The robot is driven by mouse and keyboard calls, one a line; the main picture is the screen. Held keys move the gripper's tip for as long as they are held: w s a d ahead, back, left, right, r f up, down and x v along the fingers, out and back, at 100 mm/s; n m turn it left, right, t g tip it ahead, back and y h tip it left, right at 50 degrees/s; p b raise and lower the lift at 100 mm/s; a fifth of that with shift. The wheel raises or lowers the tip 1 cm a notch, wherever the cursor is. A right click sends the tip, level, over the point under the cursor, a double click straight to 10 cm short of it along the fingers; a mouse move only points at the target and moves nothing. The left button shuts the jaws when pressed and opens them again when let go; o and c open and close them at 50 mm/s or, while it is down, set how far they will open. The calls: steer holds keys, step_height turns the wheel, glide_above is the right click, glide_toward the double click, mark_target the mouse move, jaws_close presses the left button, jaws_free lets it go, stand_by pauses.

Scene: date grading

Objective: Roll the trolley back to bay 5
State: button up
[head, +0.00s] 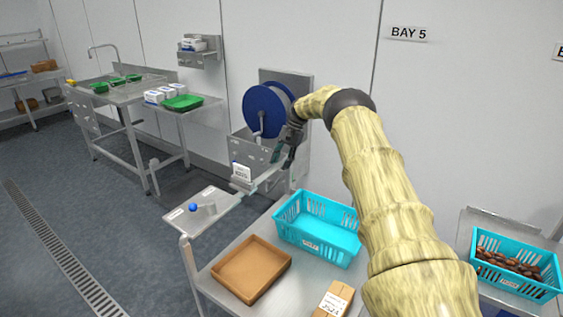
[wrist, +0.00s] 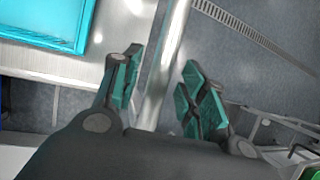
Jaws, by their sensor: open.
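A steel-topped unit (head: 222,290), which looks like the trolley, stands in front of me in the head view. It carries a blue slotted crate (head: 318,228), a brown tray (head: 252,268) and a labelled carton (head: 333,300). My gripper (head: 285,157) is beyond the crate, near the reel. In the wrist view my gripper (wrist: 160,92) is open, its green-padded fingers apart. A bright steel bar (wrist: 172,55) beside the steel top (wrist: 118,25) runs through the gap between them. I cannot tell whether either finger touches it. The BAY 5 sign (head: 409,33) is on the back wall.
A blue reel (head: 268,110) is on the back wall. A small steel shelf with a blue knob (head: 193,207) stands left of the crate. Another blue crate (head: 513,279) of dates is at right. Floor by the drain (head: 65,257) is clear.

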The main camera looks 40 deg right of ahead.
steer(key=v, duration=1.2)
stand_by(0.5)
